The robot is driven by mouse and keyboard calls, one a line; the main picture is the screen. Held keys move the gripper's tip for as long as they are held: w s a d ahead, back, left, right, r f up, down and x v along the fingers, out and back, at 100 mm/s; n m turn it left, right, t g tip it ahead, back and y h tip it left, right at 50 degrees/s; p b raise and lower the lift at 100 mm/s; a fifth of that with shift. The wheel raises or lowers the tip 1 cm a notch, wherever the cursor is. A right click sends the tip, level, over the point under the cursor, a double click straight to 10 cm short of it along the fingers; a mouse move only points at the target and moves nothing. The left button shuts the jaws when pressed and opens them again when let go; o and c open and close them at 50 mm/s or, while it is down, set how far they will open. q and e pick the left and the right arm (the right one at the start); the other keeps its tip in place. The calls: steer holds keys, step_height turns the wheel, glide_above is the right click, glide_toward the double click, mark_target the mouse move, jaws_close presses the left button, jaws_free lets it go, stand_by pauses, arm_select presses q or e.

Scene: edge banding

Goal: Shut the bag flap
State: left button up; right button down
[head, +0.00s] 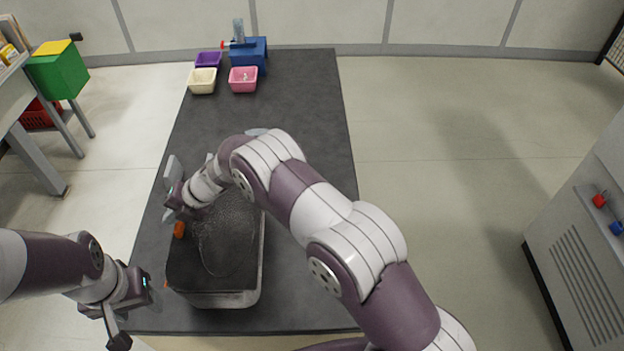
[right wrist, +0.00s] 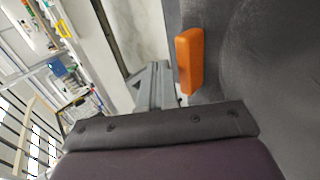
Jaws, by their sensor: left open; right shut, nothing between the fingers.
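The dark grey bag (head: 215,255) lies on the dark table, with a textured dark top and a pale grey lower body along its front and right edges. The flap's edges are hard to make out, and my right arm hides its far part. An orange tab (head: 179,229) sits at the bag's left edge; it also shows in the right wrist view (right wrist: 190,60) beside the fingers. My right gripper (head: 172,178) is shut and empty at the bag's far left corner; its fingers (right wrist: 155,88) show together. My left gripper (head: 140,314) is open, left of the bag's near corner, apart from it.
Purple (head: 208,59), cream (head: 202,81) and pink (head: 243,80) bins and a blue box (head: 248,52) stand at the table's (head: 310,100) far end. A green box (head: 58,72) is at far left.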

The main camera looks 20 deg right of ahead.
steer(key=shift+d, duration=0.1)
stand_by(0.3)
steer(key=b+v, duration=0.3)
steer(key=v, duration=0.9)
steer(key=w+d+f+m+t+h, duration=0.15)
steer(key=d+m+t+h, duration=0.35)
steer(key=d+m, duration=0.75)
steer(key=s+d+m+g+h, duration=0.1)
steer(key=s+d+m+g, duration=0.1)
steer(key=s+m, duration=0.4)
steer(key=s+d+m+g+h+b, duration=0.1)
steer(key=s+d+m, duration=0.4)
steer(key=s, duration=0.6)
steer(key=s+d+r+m+g+h, duration=0.1)
steer(key=s+d+m+g, duration=0.2)
steer(key=s+m, duration=0.5)
steer(key=shift+s+d+m+h, duration=0.3)
steer(key=shift+s+m, duration=0.05)
